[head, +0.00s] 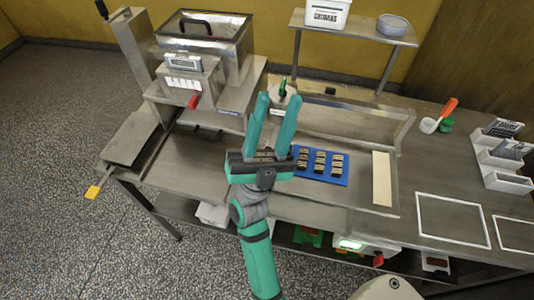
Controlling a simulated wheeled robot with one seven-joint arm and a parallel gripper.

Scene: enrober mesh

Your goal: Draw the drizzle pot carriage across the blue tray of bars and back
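The blue tray (341,181) lies flat on the steel bench, with rows of dark, pale-striped bars (319,162) on it. My gripper (276,100) is to the left of the tray, its two green fingers pointing up the picture and spread apart with nothing seen between them. A small upright green and dark part (282,87) stands just beyond the fingertips, at the left end of a long steel frame (350,125) behind the tray. It may belong to the drizzle pot carriage; I cannot tell. My gripper hides the tray's left edge.
A steel machine with a clear hood (205,35) and a red knob stands at the left. A shelf (350,28) at the back holds a white tub (327,14) and a round container (391,25). A pale strip (382,178) lies right of the tray. The front-right bench is mostly clear.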

